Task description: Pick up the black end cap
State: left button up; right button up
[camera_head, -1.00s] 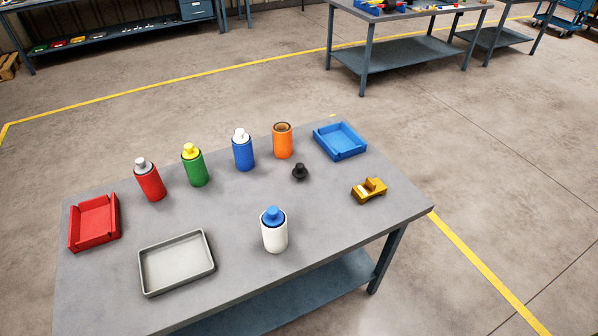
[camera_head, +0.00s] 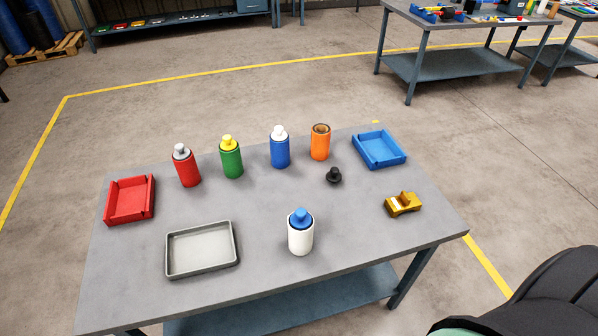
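The black end cap (camera_head: 334,175) lies on the grey table (camera_head: 262,212), right of the table's middle. It has a wide base with a narrower knob on top. It stands apart from the things around it, just in front of the orange cylinder (camera_head: 320,142), which shows an open top with no cap. Neither of my grippers is in view. A dark rounded part of my own body shows at the bottom right corner.
Red (camera_head: 187,166), green (camera_head: 231,158) and blue (camera_head: 280,148) capped cylinders stand along the back. A white cylinder (camera_head: 300,235) stands in front. Red (camera_head: 130,199), grey (camera_head: 202,250) and blue (camera_head: 379,149) trays and a yellow block (camera_head: 403,204) lie around.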

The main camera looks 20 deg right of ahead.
aim_at(334, 177)
jog(key=l+u, duration=0.2)
jog(key=l, duration=0.25)
jog(key=l+u, duration=0.15)
jog(key=l, duration=0.3)
jog(key=k+l+u, duration=0.2)
jog(key=l, duration=0.2)
jog(key=l+u, duration=0.2)
jog(key=l, duration=0.25)
jog(key=k+l+u, duration=0.15)
jog(key=l, duration=0.25)
